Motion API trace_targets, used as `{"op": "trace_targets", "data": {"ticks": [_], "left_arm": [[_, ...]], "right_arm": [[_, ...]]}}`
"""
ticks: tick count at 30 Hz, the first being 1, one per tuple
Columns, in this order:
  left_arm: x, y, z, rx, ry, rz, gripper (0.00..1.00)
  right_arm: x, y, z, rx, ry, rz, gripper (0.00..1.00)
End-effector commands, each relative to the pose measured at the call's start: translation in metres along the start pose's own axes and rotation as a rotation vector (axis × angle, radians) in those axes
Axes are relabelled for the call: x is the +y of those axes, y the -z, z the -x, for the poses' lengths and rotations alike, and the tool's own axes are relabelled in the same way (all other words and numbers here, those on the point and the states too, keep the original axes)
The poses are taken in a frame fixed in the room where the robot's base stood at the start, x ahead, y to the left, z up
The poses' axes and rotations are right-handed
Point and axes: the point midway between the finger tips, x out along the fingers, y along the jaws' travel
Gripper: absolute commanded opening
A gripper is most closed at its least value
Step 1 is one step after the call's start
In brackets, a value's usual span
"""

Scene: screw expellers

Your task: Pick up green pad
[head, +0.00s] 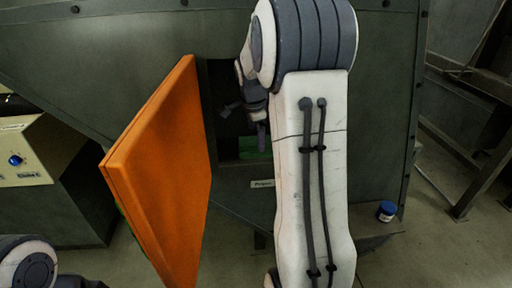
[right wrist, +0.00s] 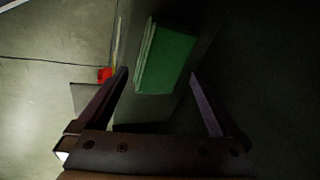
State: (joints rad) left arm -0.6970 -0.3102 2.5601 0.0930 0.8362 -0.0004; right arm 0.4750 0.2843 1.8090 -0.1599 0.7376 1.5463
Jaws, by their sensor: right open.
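The green pad (right wrist: 166,62) is a green block with a paler left edge, ahead of and between my right gripper's fingers in the right wrist view. In the head view a strip of the green pad (head: 256,147) shows inside a dark opening in the grey machine. My right gripper (right wrist: 160,80) is open, with one finger on each side of the pad's line and nothing between the tips. In the head view my right gripper (head: 252,125) reaches into the opening, partly hidden by my arm. My left gripper is not seen; only part of an arm shows at the lower left.
An orange door (head: 160,175) stands swung open left of the opening. The grey machine (head: 385,100) fills the background. A control box (head: 30,155) with a blue knob is at the left. A small blue jar (head: 386,211) stands on a ledge at lower right.

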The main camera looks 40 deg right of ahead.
Motion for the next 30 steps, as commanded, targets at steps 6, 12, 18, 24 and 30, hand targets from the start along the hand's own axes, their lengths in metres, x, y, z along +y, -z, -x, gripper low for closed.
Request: {"op": "trace_targets", "data": {"ticks": [6,12,18,24,30], "left_arm": [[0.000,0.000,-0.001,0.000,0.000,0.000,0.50],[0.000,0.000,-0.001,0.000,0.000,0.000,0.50],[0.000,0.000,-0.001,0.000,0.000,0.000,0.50],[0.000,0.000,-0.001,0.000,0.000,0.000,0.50],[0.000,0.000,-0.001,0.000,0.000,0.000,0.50]], "right_arm": [[0.000,-0.001,-0.034,-0.002,-0.005,0.002,1.00],[-0.001,-0.001,-0.044,-0.001,-0.001,0.003,1.00],[-0.001,-0.001,-0.043,-0.001,-0.001,0.003,0.81],[-0.002,-0.001,-0.043,-0.001,-0.001,0.004,0.35],[-0.002,-0.001,-0.042,-0.001,0.000,0.004,0.34]]}}
